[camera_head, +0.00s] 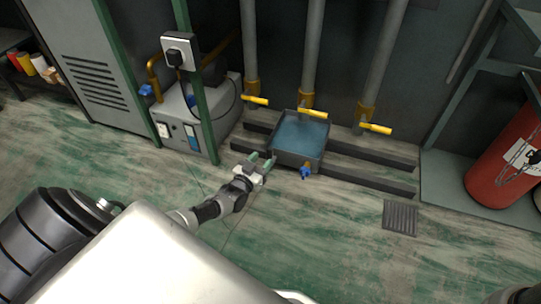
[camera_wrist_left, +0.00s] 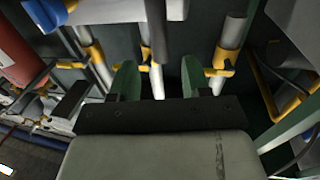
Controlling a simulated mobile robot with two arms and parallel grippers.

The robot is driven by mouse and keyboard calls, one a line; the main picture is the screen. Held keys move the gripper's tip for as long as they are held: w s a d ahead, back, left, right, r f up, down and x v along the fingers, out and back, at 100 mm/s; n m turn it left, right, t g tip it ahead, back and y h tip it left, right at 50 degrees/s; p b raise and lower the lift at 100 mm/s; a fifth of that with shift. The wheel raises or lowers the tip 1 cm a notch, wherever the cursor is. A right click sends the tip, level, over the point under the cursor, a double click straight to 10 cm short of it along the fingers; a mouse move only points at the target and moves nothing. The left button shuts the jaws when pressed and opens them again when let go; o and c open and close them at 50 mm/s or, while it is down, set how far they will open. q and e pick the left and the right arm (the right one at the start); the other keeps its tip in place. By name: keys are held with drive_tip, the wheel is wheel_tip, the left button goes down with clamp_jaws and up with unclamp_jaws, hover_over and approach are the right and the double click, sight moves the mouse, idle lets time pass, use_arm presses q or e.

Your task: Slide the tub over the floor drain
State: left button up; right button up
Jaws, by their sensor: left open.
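The tub (camera_head: 297,157) is a dark square open container with blue liquid inside, sitting upright by the pipe stand, with a small blue-handled tap (camera_head: 305,172) at its front. The floor drain (camera_head: 400,218) is a dark rectangular grate in the floor, right of and nearer than the tub; the tub is apart from it. My left gripper (camera_head: 262,160) is open and empty beside the tub's front left corner; I cannot tell whether it touches. Its two green fingers (camera_wrist_left: 158,80) stand apart in the left wrist view. My right gripper is not in view.
Three grey pipes with yellow valve handles (camera_head: 312,113) rise behind the tub. Dark rails (camera_head: 370,178) run along the floor beside it. A grey machine (camera_head: 180,125) and green post stand left. A red cylinder (camera_head: 505,165) stands right. The floor in front is clear.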

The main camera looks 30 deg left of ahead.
sight(268, 154)
use_arm(q)
drive_tip(key=w+b, duration=0.1)
drive_tip(key=w, duration=0.1)
drive_tip(key=w+b, duration=0.1)
drive_tip(key=w, duration=0.1)
drive_tip(key=shift+w+a+f, duration=0.1)
drive_tip(key=shift+w+f, duration=0.1)
drive_tip(key=shift+w+r+b, duration=0.15)
drive_tip(key=shift+w+b, duration=0.35)
drive_tip(key=shift+w, duration=0.15)
drive_tip(key=shift+c, duration=0.5)
clamp_jaws()
